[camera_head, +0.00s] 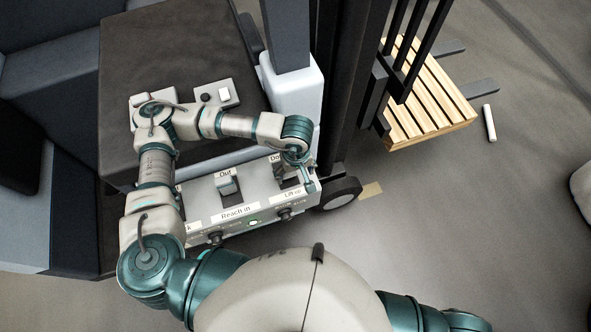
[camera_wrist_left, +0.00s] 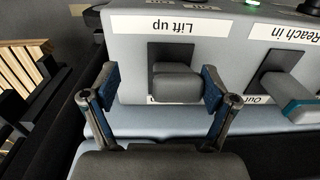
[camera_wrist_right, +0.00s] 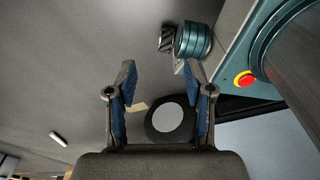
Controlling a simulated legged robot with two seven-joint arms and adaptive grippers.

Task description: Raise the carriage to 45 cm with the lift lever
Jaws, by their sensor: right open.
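The lift lever (camera_wrist_left: 178,85) is a grey block in a dark slot under the "Lift up" label (camera_wrist_left: 180,25). My left gripper (camera_wrist_left: 160,90) is open with its fingers on either side of the lever. The right-hand finger is close to the lever; a gap shows at the other finger, and contact is unclear. In the head view the left gripper (camera_head: 303,172) is over the right end of the grey lever panel (camera_head: 240,205). The dark fork carriage (camera_head: 375,95) is by the mast (camera_head: 350,80), near a wooden pallet (camera_head: 425,95). My right gripper (camera_wrist_right: 162,85) is open and empty.
Another lever (camera_head: 226,182) labelled "Out" stands beside a "Reach in" label. A red button (camera_wrist_right: 244,80) shows in the right wrist view. A wheel (camera_head: 340,192) is right of the panel. A white cylinder (camera_head: 489,122) lies on the floor, which is otherwise largely clear there.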

